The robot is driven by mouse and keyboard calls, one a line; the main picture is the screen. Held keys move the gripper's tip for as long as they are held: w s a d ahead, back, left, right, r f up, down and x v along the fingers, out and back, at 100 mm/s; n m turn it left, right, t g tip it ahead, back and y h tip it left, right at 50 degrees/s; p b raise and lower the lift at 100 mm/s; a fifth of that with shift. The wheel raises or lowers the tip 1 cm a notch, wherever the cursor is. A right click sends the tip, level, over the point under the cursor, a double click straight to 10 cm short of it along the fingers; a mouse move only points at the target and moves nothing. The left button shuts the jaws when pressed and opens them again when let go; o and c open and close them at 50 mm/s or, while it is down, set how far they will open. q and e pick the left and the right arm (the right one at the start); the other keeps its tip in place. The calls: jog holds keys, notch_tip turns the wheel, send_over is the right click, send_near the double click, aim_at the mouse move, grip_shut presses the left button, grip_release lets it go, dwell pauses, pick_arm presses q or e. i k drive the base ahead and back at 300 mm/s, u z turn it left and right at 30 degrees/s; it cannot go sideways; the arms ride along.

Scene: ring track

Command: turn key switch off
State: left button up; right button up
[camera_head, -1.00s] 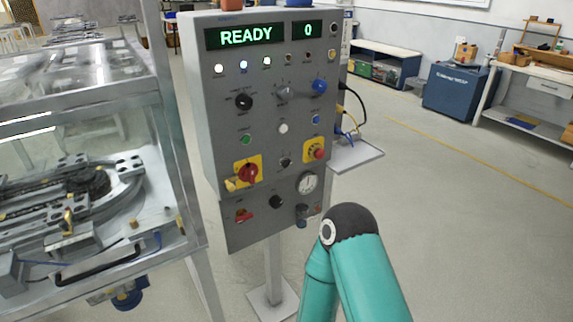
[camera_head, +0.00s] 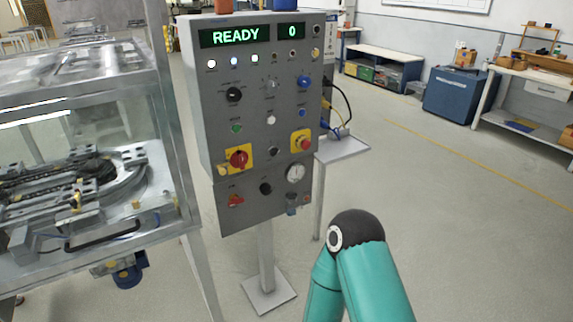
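A grey control panel (camera_head: 215,120) stands on a post left of centre. Neither of my grippers shows.
A framed machine enclosure (camera_head: 150,75) stands close on the panel's left. A small shelf (camera_head: 345,148) with cables juts out at right. The floor at right is clear.

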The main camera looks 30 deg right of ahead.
aim_at(272, 150)
jog(key=z, duration=0.3)
jog(key=i, duration=1.1)
jog(key=u, duration=0.15)
